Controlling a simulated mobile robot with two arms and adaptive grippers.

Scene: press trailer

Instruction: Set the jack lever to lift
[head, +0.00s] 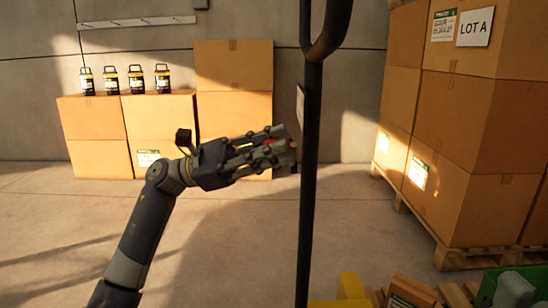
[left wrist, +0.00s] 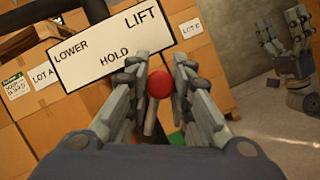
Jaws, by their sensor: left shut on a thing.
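The jack lever's red knob (left wrist: 160,84) sits between the fingers of my left gripper (left wrist: 160,78) in the left wrist view. The gripper is shut on it, and a little red (head: 270,142) shows between the fingers in the head view. Behind it a white plate (left wrist: 88,60) reads LOWER, HOLD and LIFT. The knob appears below the plate, to the right of HOLD; I cannot tell which mark the lever points at. In the head view the left gripper (head: 283,148) is beside the dark jack handle (head: 311,170). My right gripper (left wrist: 282,40) shows open and empty in the left wrist view.
Stacked cartons (head: 462,120) stand on a pallet (head: 460,255) at the right. More cartons (head: 235,95) stand by the back wall, with several black-and-yellow lanterns (head: 136,80) on top. A green crate (head: 532,280) is at the lower right. The floor at left is clear.

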